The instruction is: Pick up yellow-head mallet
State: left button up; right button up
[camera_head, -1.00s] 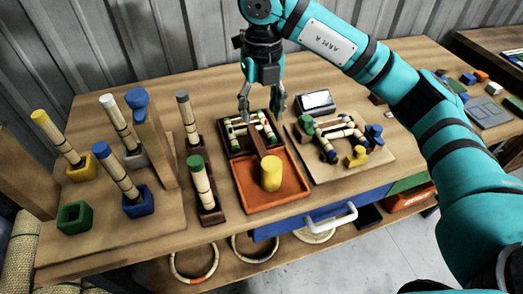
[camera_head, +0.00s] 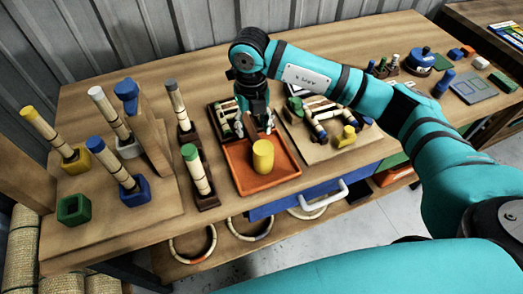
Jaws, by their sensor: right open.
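The yellow-head mallet shows its upright yellow cylinder head (camera_head: 263,156) in the orange tray (camera_head: 277,180) near the middle of the table. Its brown handle runs back from the head and is largely hidden by my right gripper. My right gripper (camera_head: 254,129) points down just behind the yellow head, its two fingers apart, one on each side of where the handle lies. I cannot tell whether the fingers touch the handle. My left gripper is out of view.
Left of the tray, a green-tipped rattan stick (camera_head: 195,171) stands in a brown holder. More sticks stand in coloured holders further left, near a green square block (camera_head: 74,209). Right of the tray, a wooden board (camera_head: 318,156) carries rattan pieces and a yellow part (camera_head: 346,136).

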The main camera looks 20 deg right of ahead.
aim_at(254, 135)
jog(key=f, duration=0.1)
jog(key=f+p, duration=0.1)
jog(key=f, duration=0.1)
jog(key=shift+w+d+f+p, duration=0.2)
jog(key=shift+w+f+p, duration=0.1)
jog(key=shift+f, duration=0.6)
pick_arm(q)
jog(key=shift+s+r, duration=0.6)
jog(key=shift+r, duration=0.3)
pick_arm(e)
grip_shut()
